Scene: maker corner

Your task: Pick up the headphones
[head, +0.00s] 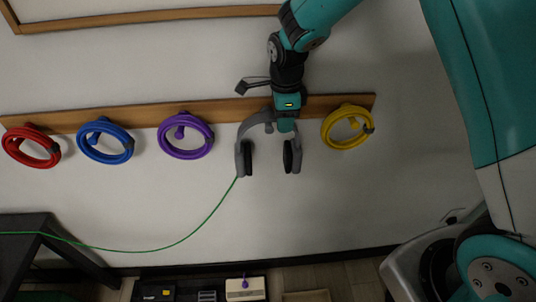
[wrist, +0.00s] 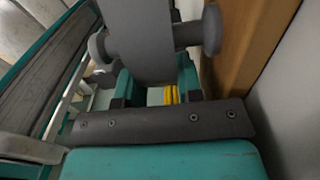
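The grey headphones (head: 243,150) hang from a peg on the wooden rail, between the purple and yellow coils, with dark-padded ear cups facing down. In the head view my gripper (head: 286,125) is at the right part of the headband, in front of the rail. In the wrist view the grey headband (wrist: 142,45) runs between the two teal fingers of my gripper (wrist: 158,90), which stand apart on either side of it. Firm contact with the band does not show. A grey peg with round ends (wrist: 212,30) lies close to the fingers.
The wooden rail (head: 225,111) runs close beside my gripper. Purple (head: 204,150), blue (head: 126,153), red (head: 51,158) and yellow (head: 341,143) coils hang along it. A green cable (head: 185,236) runs from the left ear cup to the dark table (head: 35,225). The wall below is mostly clear.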

